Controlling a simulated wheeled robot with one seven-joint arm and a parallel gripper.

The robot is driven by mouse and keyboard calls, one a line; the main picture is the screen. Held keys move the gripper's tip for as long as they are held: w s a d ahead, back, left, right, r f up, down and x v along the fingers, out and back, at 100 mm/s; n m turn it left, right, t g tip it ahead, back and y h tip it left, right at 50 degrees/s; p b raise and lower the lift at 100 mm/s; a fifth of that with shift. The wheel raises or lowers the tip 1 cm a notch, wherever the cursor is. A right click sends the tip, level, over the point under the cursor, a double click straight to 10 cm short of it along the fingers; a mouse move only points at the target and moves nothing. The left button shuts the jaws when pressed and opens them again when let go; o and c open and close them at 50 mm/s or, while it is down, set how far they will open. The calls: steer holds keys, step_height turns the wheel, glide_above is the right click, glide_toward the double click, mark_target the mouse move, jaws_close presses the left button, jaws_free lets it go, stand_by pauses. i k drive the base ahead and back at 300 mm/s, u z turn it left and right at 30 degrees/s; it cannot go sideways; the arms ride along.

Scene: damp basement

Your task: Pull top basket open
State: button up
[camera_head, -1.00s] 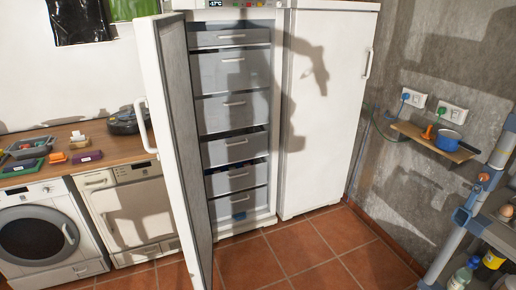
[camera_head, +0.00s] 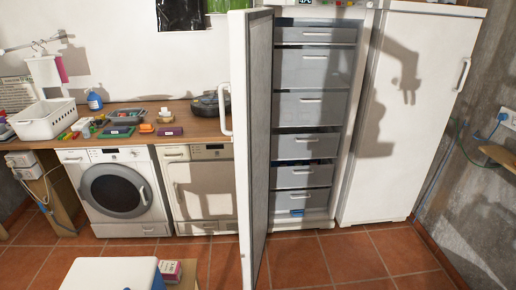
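The tall white freezer stands with its left door (camera_head: 248,140) swung wide open toward me. Inside is a stack of several grey drawers with pale handles. The top basket (camera_head: 315,36) is the shallow one just under the display panel, and it sits pushed in. The larger drawer below it (camera_head: 313,70) also looks pushed in. The open door's edge stands just left of the drawers and leaves their fronts in view. My gripper is not in view; only a shadow shaped like an arm and gripper falls on the closed right door (camera_head: 412,110).
A wooden counter (camera_head: 190,118) with a white basket (camera_head: 45,120) and small items runs left, above a washer (camera_head: 115,190) and a second appliance (camera_head: 200,190). A white box (camera_head: 112,274) stands in the foreground. The tiled floor (camera_head: 350,258) before the freezer is clear.

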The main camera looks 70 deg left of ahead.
mark_target(321, 141)
steer(key=u, duration=2.45)
steer(key=i, duration=1.4)
steer(key=z, duration=1.5)
steer(key=i, duration=1.35)
steer(key=u, duration=0.65)
steer(key=i, duration=0.35)
steer(key=u, duration=0.25)
